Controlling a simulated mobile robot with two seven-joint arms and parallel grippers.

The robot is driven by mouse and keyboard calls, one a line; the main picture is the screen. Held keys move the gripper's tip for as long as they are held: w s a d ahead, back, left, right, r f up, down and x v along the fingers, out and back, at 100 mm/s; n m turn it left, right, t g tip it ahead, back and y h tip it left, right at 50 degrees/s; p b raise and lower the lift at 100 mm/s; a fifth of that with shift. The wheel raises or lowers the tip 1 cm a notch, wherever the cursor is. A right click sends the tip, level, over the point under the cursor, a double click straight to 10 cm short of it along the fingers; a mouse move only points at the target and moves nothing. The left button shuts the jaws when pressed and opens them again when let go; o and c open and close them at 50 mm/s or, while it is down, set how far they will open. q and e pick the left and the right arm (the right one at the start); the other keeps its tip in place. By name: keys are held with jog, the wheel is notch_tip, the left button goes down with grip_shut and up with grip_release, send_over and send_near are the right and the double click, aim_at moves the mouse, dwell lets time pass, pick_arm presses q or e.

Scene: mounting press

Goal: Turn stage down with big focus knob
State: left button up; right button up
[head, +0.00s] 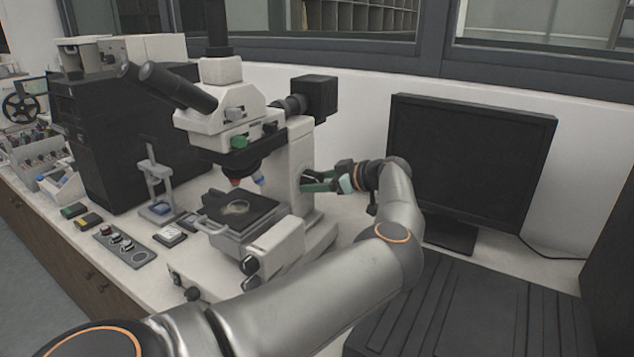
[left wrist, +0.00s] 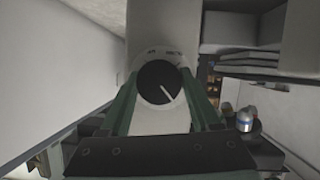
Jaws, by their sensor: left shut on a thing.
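The white microscope (head: 292,150) stands on the bench, with its dark stage (head: 240,209) under the objectives and a glass dish (head: 236,207) on it. My left gripper (head: 310,182) reaches the right side of the microscope's column. In the left wrist view, its green fingers are shut on either side of a round black knob (left wrist: 160,82) with a white pointer line slanting down to the right. In the head view this knob is hidden by the fingers. Dark knobs (head: 249,266) also show low at the microscope's front. My right gripper is not in view.
A black monitor (head: 470,160) stands right of my left arm, with a ridged black surface (head: 470,310) in front. A black cabinet (head: 115,130) stands left of the microscope. A small control panel (head: 125,247) lies on the bench (head: 150,283) at the front left.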

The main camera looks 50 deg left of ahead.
pick_arm(q)
jog(key=c, duration=0.4)
